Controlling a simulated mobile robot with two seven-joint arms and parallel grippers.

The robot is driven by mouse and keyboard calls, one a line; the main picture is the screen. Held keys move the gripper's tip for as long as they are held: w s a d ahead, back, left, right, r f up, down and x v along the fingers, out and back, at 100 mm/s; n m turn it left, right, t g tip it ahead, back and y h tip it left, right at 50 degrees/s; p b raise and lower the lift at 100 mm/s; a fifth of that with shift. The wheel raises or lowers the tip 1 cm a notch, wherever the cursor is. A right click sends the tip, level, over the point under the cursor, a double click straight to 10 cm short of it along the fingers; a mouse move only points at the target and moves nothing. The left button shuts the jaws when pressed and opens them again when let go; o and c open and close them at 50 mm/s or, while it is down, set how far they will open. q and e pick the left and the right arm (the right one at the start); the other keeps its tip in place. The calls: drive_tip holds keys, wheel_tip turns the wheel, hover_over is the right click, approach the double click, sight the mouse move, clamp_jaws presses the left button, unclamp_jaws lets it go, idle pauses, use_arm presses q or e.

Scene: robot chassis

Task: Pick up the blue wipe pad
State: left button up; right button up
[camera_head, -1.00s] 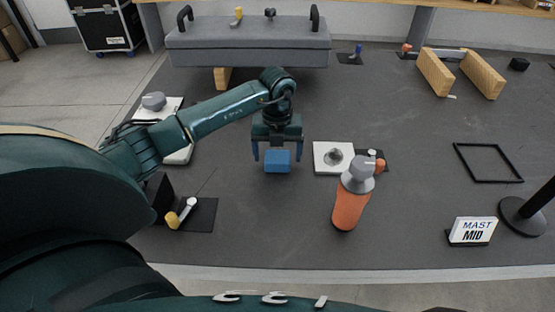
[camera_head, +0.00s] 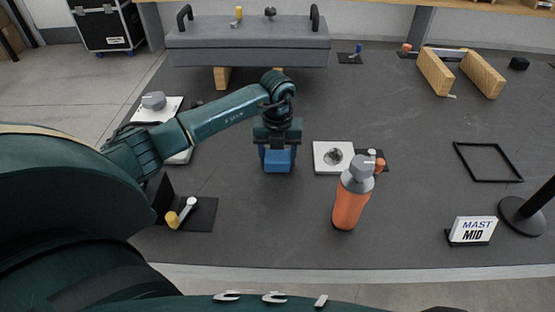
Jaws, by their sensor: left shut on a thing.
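The blue wipe pad (camera_head: 278,161) is a small blue block on the dark grey mat, near the middle of the head view. My left gripper (camera_head: 277,149) points down over it and is shut on it, with the fingers at the pad's sides. The gripper partly hides the pad's top. I cannot tell whether the pad is clear of the mat. My right gripper is not in view.
An orange bottle (camera_head: 350,205) with a grey cap stands to the right. A white plate (camera_head: 321,157) with a round fitting lies beside the pad. A yellow-handled part (camera_head: 174,219) is at left. A grey padded case (camera_head: 245,45) stands behind. The mat in front is clear.

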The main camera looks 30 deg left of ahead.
sight(278, 153)
use_arm(q)
drive_tip(key=shift+r, duration=0.1)
wheel_tip(278, 153, up, 10)
drive_tip(key=shift+f, duration=0.1)
idle(0.3)
drive_tip(key=o, duration=0.3)
drive_tip(key=shift+c, duration=1.2)
